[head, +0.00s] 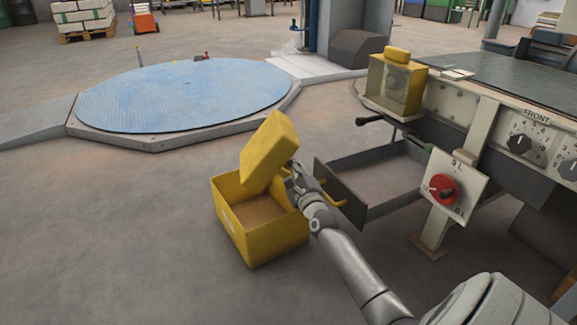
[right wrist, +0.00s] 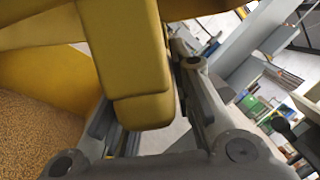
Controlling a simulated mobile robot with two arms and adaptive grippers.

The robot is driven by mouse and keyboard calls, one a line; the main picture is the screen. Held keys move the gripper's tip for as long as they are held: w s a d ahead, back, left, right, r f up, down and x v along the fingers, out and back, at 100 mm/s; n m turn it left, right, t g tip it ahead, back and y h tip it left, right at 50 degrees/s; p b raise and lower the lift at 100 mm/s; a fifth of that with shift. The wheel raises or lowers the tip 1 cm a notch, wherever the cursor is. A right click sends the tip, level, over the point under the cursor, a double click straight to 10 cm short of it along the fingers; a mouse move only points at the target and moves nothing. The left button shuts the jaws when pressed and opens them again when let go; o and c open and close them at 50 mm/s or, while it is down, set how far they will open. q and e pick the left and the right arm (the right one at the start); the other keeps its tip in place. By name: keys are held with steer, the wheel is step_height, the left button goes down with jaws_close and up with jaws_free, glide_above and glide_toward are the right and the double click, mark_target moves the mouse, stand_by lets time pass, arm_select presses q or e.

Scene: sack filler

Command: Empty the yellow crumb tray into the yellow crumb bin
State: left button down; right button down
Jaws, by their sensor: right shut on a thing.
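The yellow crumb tray (head: 268,150) is held steeply tilted over the open yellow crumb bin (head: 272,244), which stands on the floor. My right gripper (head: 291,172) is shut on the tray at its right side. In the right wrist view, a yellow part of the tray (right wrist: 128,65) sits between the fingers of my right gripper (right wrist: 155,120). Tan crumbs (head: 258,210) lie in the bin, and they also show in the right wrist view (right wrist: 40,130). The inside of the tray is hidden. My left gripper is not in view.
A panel with a red knob (head: 443,188) stands farther right. A round blue platform (head: 185,95) lies behind. The floor left of the bin is clear.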

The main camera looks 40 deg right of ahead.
steer(key=shift+r, duration=0.15)
step_height(320, 180, up, 3)
steer(key=n+g+y+p, duration=0.1)
steer(key=n+p, duration=0.4)
steer(key=p, duration=0.3)
steer(key=shift+n+y+p, duration=0.4)
steer(key=shift+n+p, duration=0.1)
steer(key=shift+n, duration=0.1)
